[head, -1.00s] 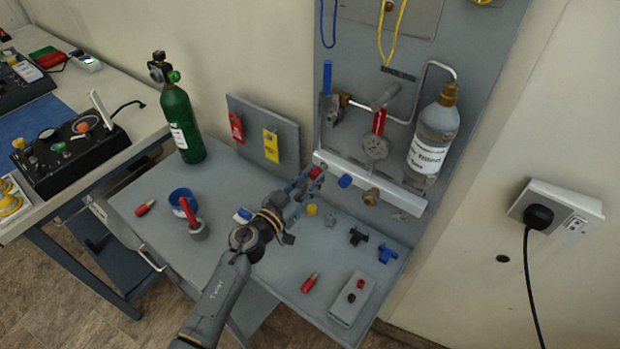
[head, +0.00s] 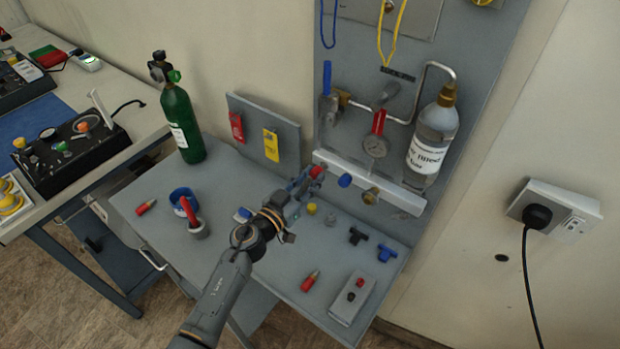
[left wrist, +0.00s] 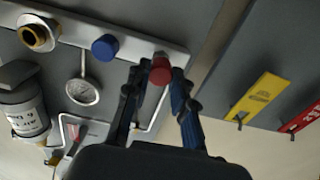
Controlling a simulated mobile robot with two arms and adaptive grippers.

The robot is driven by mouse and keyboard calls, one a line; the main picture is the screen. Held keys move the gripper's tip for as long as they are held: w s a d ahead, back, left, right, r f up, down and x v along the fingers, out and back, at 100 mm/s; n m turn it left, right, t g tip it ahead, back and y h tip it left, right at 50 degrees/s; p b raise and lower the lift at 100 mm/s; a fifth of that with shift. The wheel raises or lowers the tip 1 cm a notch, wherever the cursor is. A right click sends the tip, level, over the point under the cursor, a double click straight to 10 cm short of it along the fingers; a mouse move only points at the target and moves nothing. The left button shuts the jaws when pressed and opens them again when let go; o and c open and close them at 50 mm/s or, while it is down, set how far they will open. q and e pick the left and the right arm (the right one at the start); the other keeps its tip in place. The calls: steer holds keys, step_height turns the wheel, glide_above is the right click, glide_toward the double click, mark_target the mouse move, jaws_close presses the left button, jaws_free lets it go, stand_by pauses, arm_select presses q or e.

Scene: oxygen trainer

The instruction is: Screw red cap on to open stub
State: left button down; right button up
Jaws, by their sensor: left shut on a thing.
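My left gripper (head: 305,182) reaches up to the left end of the white manifold bar (head: 400,198). It is shut on the red cap (head: 317,172), which also shows between the blue fingers in the left wrist view (left wrist: 160,72). The cap sits at the bar's end, against its front face; the stub behind it is hidden, so I cannot tell how far the cap is on. A blue cap (head: 345,181) is on the bar beside it, and an open brass stub (head: 371,195) is further right. My right gripper is not in view.
A pressure gauge (head: 375,146) and a labelled bottle (head: 432,135) are above the bar. A yellow cap (head: 311,208), black fitting (head: 357,236) and blue fitting (head: 387,253) lie on the grey table below. A green cylinder (head: 182,125) stands at the left.

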arm_select(q)
steer(key=shift+w+d, duration=0.45)
steer(key=shift+w, duration=0.15)
steer(key=shift+m, duration=1.8)
steer(key=m+b, duration=0.1)
steer(key=m, duration=0.2)
steer(key=m, duration=0.3)
steer(key=shift+f, duration=0.1)
steer(key=shift+m, duration=0.4)
steer(key=m+b, duration=0.1)
steer(key=m, duration=0.2)
steer(key=shift+m, duration=0.3)
